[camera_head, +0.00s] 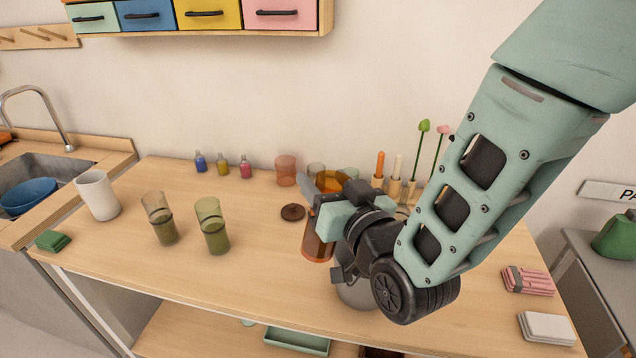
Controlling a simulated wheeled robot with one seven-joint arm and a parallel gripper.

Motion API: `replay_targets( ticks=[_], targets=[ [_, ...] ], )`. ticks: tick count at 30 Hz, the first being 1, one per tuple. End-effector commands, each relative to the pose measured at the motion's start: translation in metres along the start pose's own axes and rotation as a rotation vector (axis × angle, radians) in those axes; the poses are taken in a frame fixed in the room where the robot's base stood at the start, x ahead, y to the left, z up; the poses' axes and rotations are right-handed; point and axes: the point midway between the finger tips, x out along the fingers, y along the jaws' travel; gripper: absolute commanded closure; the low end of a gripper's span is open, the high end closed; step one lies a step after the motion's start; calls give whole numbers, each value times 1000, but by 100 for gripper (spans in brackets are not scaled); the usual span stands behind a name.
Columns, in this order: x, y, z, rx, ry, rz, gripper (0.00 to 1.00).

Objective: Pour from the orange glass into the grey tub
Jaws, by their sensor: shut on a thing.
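The orange glass (317,246) is see-through. My gripper (318,208) is shut on it, with a dark finger on its left side. The glass looks nearly upright, its base showing below the jaws and an orange rim above them; the jaws and wrist hide its middle. I cannot tell whether its base touches the table. A grey rounded vessel, seemingly the grey tub (355,295), stands on the table below and right of the glass. My wrist covers most of it, so its opening and inside are hidden.
Two greenish glasses (211,228) and a white cup (97,196) stand to the left. Small bottles (222,165), a reddish glass (286,170) and a brown lid (293,212) are further back. Sticks in holders (395,187) stand behind my wrist.

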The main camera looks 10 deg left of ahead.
Motion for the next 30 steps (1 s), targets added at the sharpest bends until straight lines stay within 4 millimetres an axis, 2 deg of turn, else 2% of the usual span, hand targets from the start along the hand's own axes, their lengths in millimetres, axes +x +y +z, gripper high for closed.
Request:
replay_targets(
  ticks=[6,11,18,30],
  targets=[
    [0,14,-5,100,0,2,97],
    [0,12,0,320,-1,2,97],
    [0,16,17,592,-2,2,97],
    [0,25,43,865,2,-1,97]
  ],
)
